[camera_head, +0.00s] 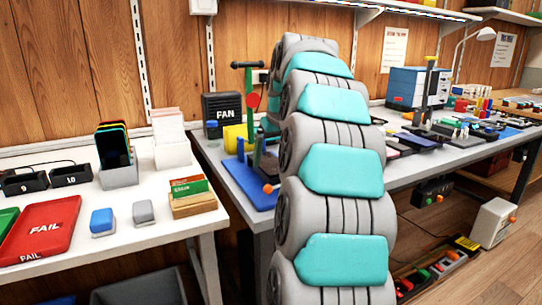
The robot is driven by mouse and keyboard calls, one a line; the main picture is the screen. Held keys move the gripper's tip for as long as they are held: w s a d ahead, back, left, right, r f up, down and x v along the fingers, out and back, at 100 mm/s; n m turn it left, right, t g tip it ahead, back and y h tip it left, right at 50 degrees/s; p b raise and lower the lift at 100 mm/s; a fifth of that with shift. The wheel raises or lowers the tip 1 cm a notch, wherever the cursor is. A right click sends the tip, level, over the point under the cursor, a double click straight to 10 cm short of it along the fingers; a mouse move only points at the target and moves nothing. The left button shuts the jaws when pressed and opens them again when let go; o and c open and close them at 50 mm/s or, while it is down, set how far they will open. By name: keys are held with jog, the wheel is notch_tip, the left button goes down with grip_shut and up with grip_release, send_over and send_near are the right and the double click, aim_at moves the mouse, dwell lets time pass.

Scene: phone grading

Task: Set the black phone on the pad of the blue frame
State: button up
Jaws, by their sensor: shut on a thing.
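My arm rises through the middle of the view and curls over at the top, so my gripper is hidden behind it. No phone shows in a gripper. I cannot tell which phone is the black one; dark phones with coloured edges (112,147) stand upright in a grey holder on the white table.
A red FAIL tray (41,230), a blue block (102,221) and a grey block (143,211) lie on the white table (135,240). A black FAN box (222,112) stands at the back. The right table is crowded with flat dark items (408,142).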

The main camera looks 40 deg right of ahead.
jog(key=o, duration=1.2)
jog(key=shift+o, duration=0.2)
jog(key=shift+r+p, duration=0.45)
jog(key=shift+r, duration=0.3)
jog(key=shift+r+p, duration=1.4)
jog(key=shift+r, duration=2)
jog(key=shift+a+f, duration=0.1)
jog(key=shift+a, duration=0.05)
